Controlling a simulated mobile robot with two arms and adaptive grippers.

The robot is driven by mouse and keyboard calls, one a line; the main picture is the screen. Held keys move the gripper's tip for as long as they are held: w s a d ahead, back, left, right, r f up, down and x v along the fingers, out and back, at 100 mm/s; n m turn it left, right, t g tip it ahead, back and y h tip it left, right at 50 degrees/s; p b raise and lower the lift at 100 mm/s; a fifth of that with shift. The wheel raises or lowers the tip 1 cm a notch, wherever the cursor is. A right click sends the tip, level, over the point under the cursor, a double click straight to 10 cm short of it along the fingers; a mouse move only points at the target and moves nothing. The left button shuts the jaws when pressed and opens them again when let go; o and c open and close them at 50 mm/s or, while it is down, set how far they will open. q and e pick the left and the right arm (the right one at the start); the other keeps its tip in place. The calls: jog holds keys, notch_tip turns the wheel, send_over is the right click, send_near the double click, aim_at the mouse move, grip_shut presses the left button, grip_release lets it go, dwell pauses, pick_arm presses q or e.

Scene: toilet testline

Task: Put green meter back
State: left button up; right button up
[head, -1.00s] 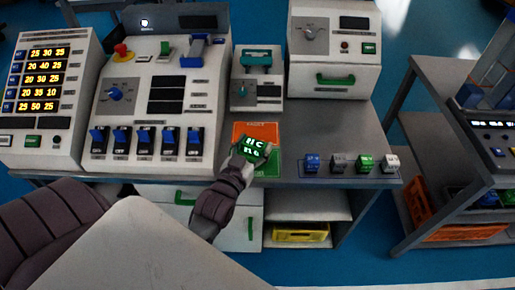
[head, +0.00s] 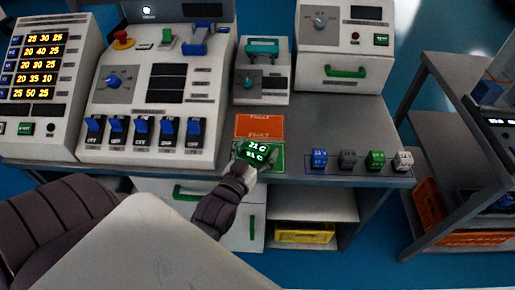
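A small green meter (head: 258,153) with lit characters, "21 C" on its upper line, is at my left gripper (head: 248,165), over the green field (head: 279,160) at the table's front. The fingers lie around its near side and look closed on it. Whether its underside touches the field is hidden. Another small green block (head: 376,159) stands in a row at the front right, between a grey block (head: 348,159) and a white block (head: 402,161). My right gripper is not in view.
An orange field marked "FAULT" (head: 259,124) lies just behind the green one. A blue block (head: 319,158) starts the row. A teal-topped device (head: 262,82) and a white box with a green handle (head: 345,71) stand behind.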

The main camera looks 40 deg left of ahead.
pick_arm(q)
jog(key=shift+s+r, duration=0.1)
jog(key=shift+r, duration=0.1)
jog(key=s+d, duration=0.2)
jog(key=s, duration=1)
jog(key=s+d+f+m+g+h, duration=0.15)
jog(key=d+f+g, duration=0.25)
jog(key=f, duration=1.2)
jog(key=s+d+f+g+h, duration=0.2)
jog(key=d+f+g, duration=0.1)
jog(key=f, duration=1.3)
jog(key=s+a+f+m+g, duration=0.1)
jog(key=s+f+g, duration=0.6)
jog(key=s+f, duration=0.9)
notch_tip(320, 180, down, 3)
jog(key=shift+s+a+r+m+b, duration=0.2)
jog(key=shift+m+b, duration=0.15)
jog(key=shift+m, duration=0.3)
jog(key=s+a, duration=0.1)
jog(key=s+f+g, duration=0.1)
jog(key=s, duration=0.1)
jog(key=s+a+f+g, duration=0.1)
jog(key=s, duration=0.1)
jog(key=shift+s+a+f+y, duration=0.25)
jog(key=shift+a+y, duration=0.1)
jog(key=c, duration=0.4)
jog(key=shift+s, duration=0.1)
jog(key=shift+c, duration=0.7)
